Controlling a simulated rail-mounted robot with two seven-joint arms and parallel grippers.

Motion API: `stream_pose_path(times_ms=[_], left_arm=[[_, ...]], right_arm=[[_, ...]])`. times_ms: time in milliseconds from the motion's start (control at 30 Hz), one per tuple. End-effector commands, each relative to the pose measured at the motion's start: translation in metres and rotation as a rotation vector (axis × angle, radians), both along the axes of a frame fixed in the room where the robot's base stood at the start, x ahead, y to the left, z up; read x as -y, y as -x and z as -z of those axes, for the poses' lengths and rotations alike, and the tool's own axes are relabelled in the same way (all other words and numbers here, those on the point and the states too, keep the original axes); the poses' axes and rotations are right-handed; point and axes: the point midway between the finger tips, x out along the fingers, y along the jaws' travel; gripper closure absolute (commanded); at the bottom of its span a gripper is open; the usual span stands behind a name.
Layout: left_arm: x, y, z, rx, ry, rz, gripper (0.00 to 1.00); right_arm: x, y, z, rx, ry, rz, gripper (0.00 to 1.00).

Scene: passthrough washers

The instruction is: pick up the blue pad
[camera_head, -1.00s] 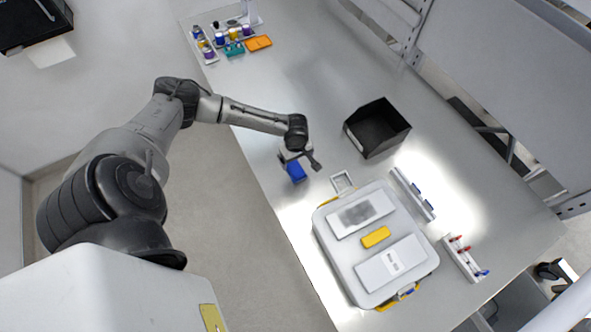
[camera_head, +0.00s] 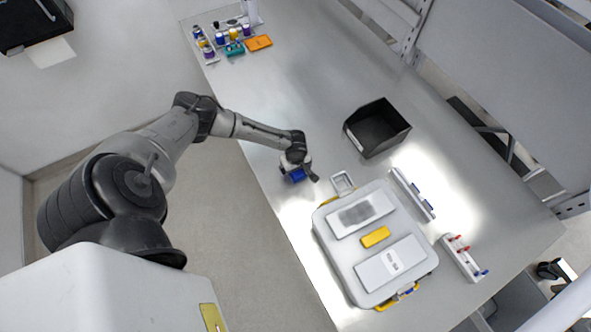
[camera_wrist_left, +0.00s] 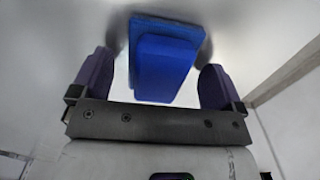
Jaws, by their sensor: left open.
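The blue pad (camera_head: 297,175) lies on the bench near its front edge, left of the white case, partly hidden by my left gripper in the head view. In the left wrist view the blue pad (camera_wrist_left: 165,62) shows as a blue block with a wider, darker blue plate at its far end. My left gripper (camera_head: 299,172) is right over the pad. In the wrist view the left gripper (camera_wrist_left: 157,85) is open, with one dark finger on each side of the pad and a visible gap on both sides. My right gripper is not in view.
A white case (camera_head: 330,240) with two pale panels and a yellow block (camera_head: 375,237) stands just right of the gripper. A black open bin (camera_head: 377,128) sits behind. Tube racks (camera_head: 462,258) stand further right. Bottles (camera_head: 233,34) are at the far left. The bench's middle is clear.

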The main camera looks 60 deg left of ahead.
Motion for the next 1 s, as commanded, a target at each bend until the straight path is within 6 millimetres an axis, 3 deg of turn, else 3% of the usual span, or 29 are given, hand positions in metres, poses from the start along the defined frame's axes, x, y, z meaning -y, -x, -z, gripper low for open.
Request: stream_pose_path(times_ms=[100, 667, 1000], left_arm=[[0.0, 0.0, 0.0, 0.0, 0.0, 0.0, 0.07], [0.0, 0.0, 0.0, 0.0, 0.0, 0.0, 0.6], [0.0, 0.0, -0.011, 0.002, 0.001, 0.001, 0.6]], right_arm=[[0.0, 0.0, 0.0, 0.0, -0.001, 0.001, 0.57], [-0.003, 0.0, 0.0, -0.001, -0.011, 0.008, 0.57], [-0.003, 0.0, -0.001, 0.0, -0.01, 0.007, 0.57]])
